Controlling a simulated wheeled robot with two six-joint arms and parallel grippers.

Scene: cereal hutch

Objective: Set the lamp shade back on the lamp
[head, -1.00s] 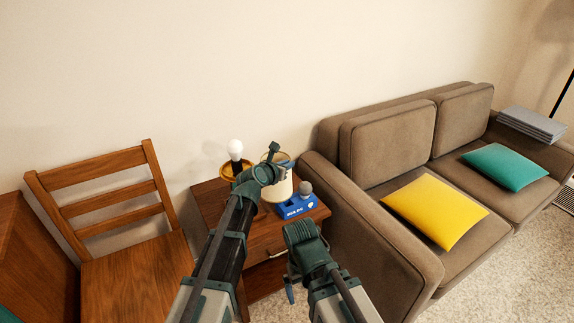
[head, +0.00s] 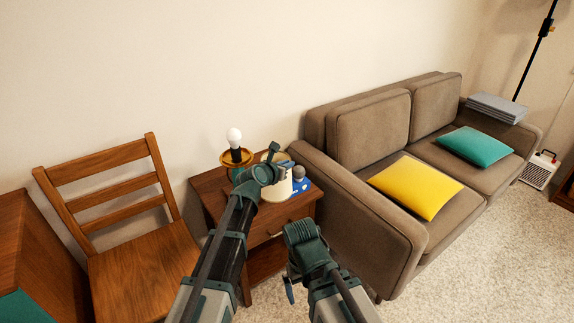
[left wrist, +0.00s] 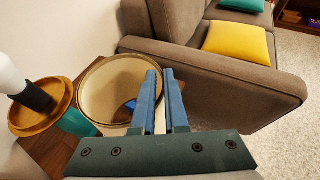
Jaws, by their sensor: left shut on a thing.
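The lamp (head: 236,157) stands on the wooden side table with its white bulb (head: 234,136) bare and upright. In the left wrist view its bulb (left wrist: 10,75), its round wooden dish (left wrist: 40,122) and part of a teal body (left wrist: 76,123) show at the left. The cream lamp shade (head: 283,190) is right of the lamp, apart from it. My left gripper (left wrist: 160,75) is shut on the shade's wall (left wrist: 100,92), one blue finger inside the rim and one outside. My right arm's gripper (head: 290,288) is mostly hidden behind its own wrist, so its jaws cannot be judged.
A wooden chair (head: 140,262) stands left and a brown sofa (head: 365,215) right, close to the table. Open carpet lies at the lower right.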

